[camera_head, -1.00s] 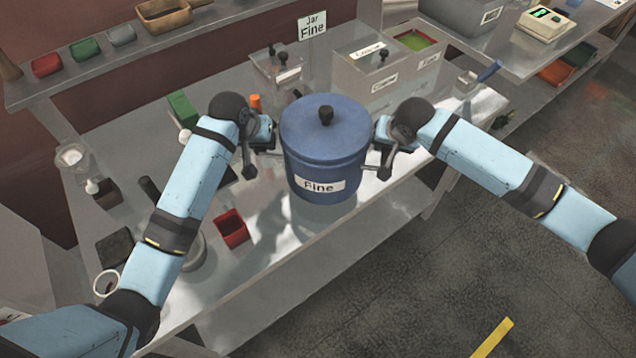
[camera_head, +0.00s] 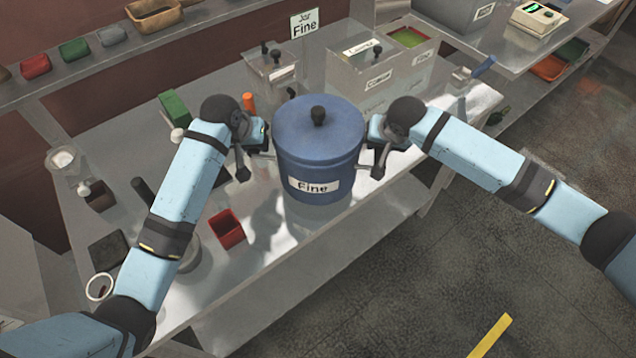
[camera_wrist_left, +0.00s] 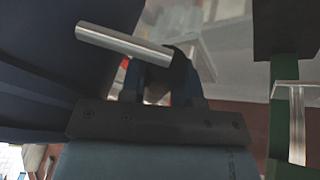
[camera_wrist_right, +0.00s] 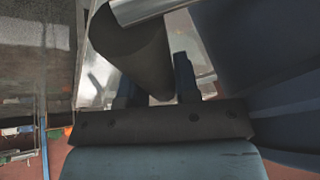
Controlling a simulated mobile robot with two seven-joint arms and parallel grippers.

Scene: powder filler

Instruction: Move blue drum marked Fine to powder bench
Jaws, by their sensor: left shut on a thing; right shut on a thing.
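The blue drum (camera_head: 318,150) with the "Fine" label is upright between my two grippers, over the metal powder bench (camera_head: 270,285). It has a lid with a black knob. My left gripper (camera_head: 252,150) is shut on the drum's left side handle, and my right gripper (camera_head: 376,150) is shut on its right side handle. A metal handle bar crosses in front of the fingers in the left wrist view (camera_wrist_left: 125,45) and in the right wrist view (camera_wrist_right: 150,10). Whether the drum's base touches the bench top cannot be told; a shadow lies beside it.
A red open box (camera_head: 227,229) is left of the drum. A green block (camera_head: 176,108) and an orange object (camera_head: 249,102) stand behind my left gripper. Grey bins (camera_head: 375,75) and a "Jar Fine" sign (camera_head: 304,25) are behind the drum. The bench's front edge is close.

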